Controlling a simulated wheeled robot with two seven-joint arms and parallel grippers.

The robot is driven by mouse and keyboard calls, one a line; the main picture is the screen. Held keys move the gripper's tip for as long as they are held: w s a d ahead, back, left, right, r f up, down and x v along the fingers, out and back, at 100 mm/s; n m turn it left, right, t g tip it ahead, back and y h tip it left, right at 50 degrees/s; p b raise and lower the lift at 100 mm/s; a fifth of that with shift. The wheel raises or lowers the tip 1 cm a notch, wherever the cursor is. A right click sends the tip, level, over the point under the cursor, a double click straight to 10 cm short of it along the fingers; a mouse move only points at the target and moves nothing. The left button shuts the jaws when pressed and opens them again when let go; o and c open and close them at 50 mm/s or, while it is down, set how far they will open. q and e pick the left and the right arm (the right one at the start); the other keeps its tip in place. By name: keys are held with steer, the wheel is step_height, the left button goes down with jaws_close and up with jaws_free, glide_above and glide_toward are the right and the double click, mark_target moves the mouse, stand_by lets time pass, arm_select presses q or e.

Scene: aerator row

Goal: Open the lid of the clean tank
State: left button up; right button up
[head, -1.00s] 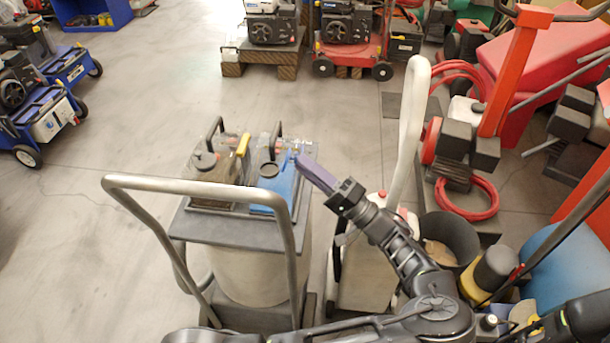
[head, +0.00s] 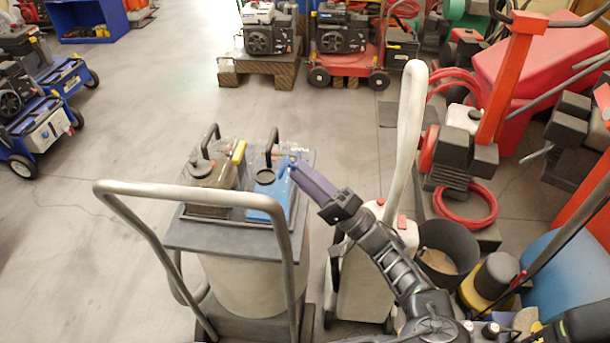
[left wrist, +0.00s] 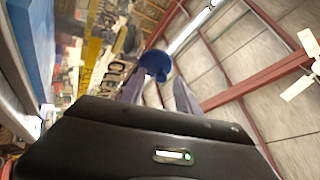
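My left gripper (head: 290,168) reaches in from the right with purple fingers at the tank's right edge. A blue piece shows by the fingertips. In the left wrist view the fingers stand apart, and a round blue piece (left wrist: 156,65) shows at their tips. I cannot tell whether they touch it. The lid looks down, though the fingers hide part of its edge. My right gripper is out of view.
The brown tank (head: 212,200) with a yellow piece (head: 239,152) sits left of the clean tank. The machine's curved push bar (head: 190,190) stands in front. A white upright handle (head: 410,130) rises to the right of the gripper.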

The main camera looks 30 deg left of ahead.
arm_select(q)
steer(key=shift+d, duration=0.1)
steer(key=b+v, duration=0.3)
steer(key=v, duration=0.4)
steer(key=shift+d+f, duration=0.15)
steer(key=shift+d, duration=0.2)
